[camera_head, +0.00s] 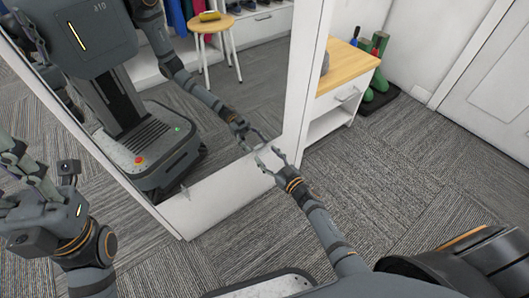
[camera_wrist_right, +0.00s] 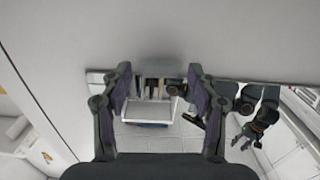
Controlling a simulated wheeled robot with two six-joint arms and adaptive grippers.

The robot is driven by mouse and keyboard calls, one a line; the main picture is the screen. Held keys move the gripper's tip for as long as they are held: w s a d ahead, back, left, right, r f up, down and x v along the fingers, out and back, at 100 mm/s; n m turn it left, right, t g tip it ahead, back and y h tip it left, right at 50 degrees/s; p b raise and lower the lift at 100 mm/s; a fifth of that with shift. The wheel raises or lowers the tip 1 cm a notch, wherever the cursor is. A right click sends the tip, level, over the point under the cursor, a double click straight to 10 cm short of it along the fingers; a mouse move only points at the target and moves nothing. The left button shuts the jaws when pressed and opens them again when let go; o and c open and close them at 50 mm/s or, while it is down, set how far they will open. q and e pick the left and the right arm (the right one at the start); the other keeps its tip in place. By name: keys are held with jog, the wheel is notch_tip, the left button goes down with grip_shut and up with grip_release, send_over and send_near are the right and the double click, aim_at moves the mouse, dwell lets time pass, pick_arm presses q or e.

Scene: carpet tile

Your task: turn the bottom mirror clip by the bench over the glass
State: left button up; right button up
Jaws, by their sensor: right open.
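The mirror (camera_head: 215,110) stands in a white frame and reflects my body and right arm. The bench (camera_head: 347,68), with a wooden top and white body, is just right of it. My right gripper (camera_head: 270,155) is open at the mirror's lower edge, near its bench-side corner. In the right wrist view its two fingers (camera_wrist_right: 158,85) stand apart on either side of a small grey piece at the mirror edge, probably the bottom clip by the bench; contact cannot be told. Another small clip (camera_head: 185,192) shows at the lower left. My left gripper (camera_head: 25,170) is at the left edge, away from the mirror.
A white door (camera_head: 490,80) is at the far right. The stool (camera_head: 212,25) and hanging clothes show only as reflections. The carpet right of my right arm is clear.

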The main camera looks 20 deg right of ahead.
jog(key=shift+c, duration=0.5)
jog(key=c, duration=1.1)
jog(key=shift+o, duration=0.2)
